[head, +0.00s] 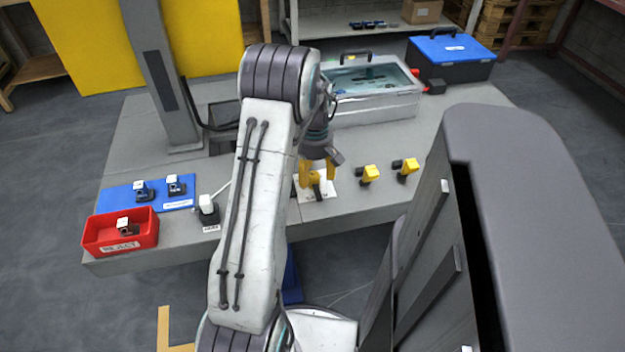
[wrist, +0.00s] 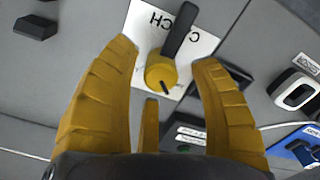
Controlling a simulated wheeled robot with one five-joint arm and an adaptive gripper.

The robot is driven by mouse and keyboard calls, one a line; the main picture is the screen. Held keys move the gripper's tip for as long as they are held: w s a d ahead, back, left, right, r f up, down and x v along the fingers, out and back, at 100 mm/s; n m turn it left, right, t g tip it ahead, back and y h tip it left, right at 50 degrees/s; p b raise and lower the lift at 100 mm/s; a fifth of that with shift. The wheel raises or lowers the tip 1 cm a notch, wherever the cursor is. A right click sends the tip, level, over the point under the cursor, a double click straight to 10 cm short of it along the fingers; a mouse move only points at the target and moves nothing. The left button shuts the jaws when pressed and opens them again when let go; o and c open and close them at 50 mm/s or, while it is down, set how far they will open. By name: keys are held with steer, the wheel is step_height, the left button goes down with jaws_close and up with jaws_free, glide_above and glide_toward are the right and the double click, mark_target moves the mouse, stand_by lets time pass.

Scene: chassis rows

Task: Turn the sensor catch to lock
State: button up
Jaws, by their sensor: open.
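The sensor catch is a round yellow knob (wrist: 162,75) with a dark lever (wrist: 181,28), set on a white plate (wrist: 143,22) that reads CATCH upside down in the wrist view. The lever points up and slightly right there; a small dark mark shows on the knob's face. My gripper (wrist: 165,57) is open, with yellow fingers apart on the left and right of the knob and a third finger below it. No finger visibly touches the catch. In the head view my gripper (head: 317,175) is low over the white plate (head: 325,194), partly hiding the catch.
Two yellow-and-black handles (head: 369,174) (head: 405,167) stand right of the plate. A white-topped switch (head: 208,206), a blue mat (head: 177,204) with small devices and a red REJECT bin (head: 95,243) are left. A clear-lidded tank (head: 385,108) and a blue case (head: 465,54) stand behind.

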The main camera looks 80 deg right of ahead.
steer(key=shift+f, duration=1.2)
steer(key=shift+a, duration=0.1)
jaws_close()
